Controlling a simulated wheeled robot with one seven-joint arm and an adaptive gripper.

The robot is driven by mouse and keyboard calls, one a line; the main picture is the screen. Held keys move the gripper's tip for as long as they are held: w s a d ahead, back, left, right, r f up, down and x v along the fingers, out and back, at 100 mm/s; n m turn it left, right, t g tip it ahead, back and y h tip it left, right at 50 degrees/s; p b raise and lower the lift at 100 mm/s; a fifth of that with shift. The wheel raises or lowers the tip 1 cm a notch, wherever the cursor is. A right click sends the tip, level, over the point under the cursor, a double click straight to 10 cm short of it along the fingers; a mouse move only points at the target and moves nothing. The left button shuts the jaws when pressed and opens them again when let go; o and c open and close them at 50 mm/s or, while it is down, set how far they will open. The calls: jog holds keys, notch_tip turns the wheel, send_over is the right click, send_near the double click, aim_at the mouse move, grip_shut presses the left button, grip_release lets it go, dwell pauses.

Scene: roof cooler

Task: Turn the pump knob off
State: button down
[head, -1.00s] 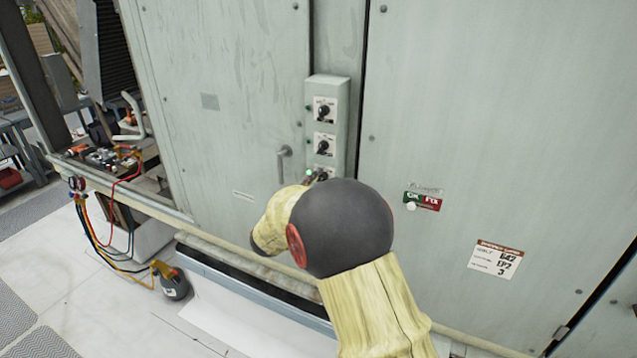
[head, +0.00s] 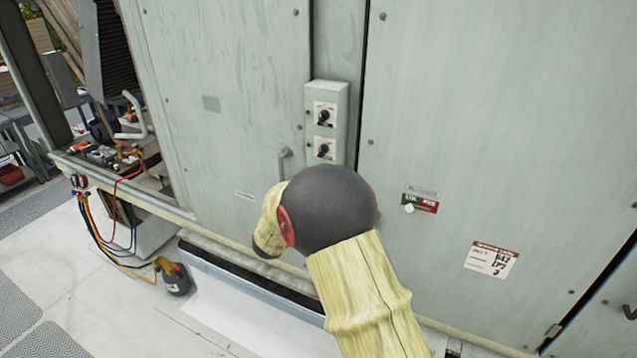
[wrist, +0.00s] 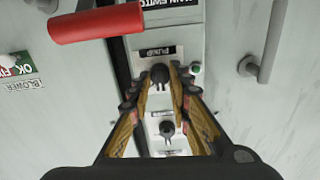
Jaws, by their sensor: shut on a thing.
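In the wrist view, which shows the panel upside down, a round black pump knob (wrist: 160,72) sits beside the PUMP label (wrist: 158,52). My gripper (wrist: 159,79) has its yellow-brown fingers closed on this knob, one fingertip on either side. How far the knob is turned is hard to read. In the head view, my arm hides this knob and the fingertips, below the two visible knobs of the grey control box (head: 341,115).
Another black knob (wrist: 167,129) lies between the fingers, nearer the palm. A red handle (wrist: 97,22) crosses the wrist view's top left, near a switch label. A grey door handle (wrist: 262,45) is at the right. Hoses (head: 103,245) hang at the head view's left.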

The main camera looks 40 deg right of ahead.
jog(key=shift+n, duration=0.3)
jog(key=c, duration=1.7)
grip_release()
jog(key=shift+o, duration=0.3)
jog(key=v, duration=1.2)
jog(key=shift+w, duration=0.1)
